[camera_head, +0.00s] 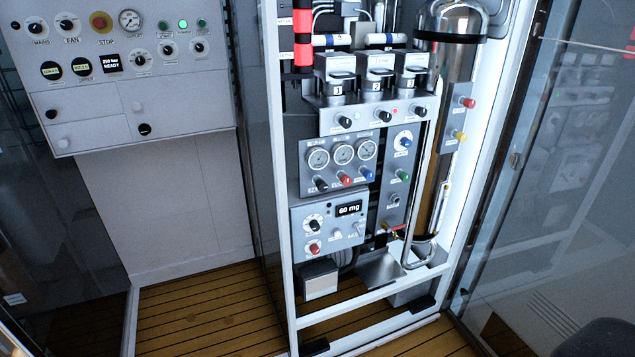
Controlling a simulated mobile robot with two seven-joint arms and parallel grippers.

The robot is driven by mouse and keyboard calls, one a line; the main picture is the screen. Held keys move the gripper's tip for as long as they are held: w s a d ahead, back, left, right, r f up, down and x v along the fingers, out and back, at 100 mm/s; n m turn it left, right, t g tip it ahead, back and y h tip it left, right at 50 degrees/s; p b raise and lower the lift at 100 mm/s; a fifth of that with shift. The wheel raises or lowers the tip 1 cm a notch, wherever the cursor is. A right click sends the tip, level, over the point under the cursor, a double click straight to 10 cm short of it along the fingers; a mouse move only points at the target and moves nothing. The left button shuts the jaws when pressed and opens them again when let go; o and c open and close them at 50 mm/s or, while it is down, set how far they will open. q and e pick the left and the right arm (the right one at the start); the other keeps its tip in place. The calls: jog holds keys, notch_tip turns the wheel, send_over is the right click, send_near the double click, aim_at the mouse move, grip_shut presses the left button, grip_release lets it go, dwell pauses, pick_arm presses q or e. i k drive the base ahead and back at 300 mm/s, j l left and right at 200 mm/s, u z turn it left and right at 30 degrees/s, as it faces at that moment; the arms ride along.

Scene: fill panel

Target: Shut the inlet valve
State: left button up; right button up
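No label that I can read picks out the inlet valve. A small valve with a red handle (397,229) sits low in the open cabinet, beside the foot of the tall metal cylinder (432,130). Other controls that could be it are the red knob (467,102) and yellow knob (459,136) on the strip right of the cylinder, and the green knob (403,176) and blue-capped dial (404,141) left of it. I cannot tell whether the red-handled valve is open or shut. Neither of my grippers shows in the head view.
A grey control panel (110,105) hangs on the left wall. A glass door (560,170) stands at the right. The slatted floor (210,310) in front is clear.

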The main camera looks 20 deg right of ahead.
aim_at(323, 187)
jog(key=i+j+z, duration=0.15)
jog(key=z, duration=0.9)
jog(key=i+j+z, duration=0.2)
jog(key=j+z, duration=0.2)
jog(key=j, duration=0.15)
jog(key=i+j+z, duration=0.2)
jog(key=i+j, duration=0.1)
jog(key=j, duration=0.6)
jog(key=j+z, duration=0.15)
jog(key=j, duration=0.6)
jog(key=i, duration=0.05)
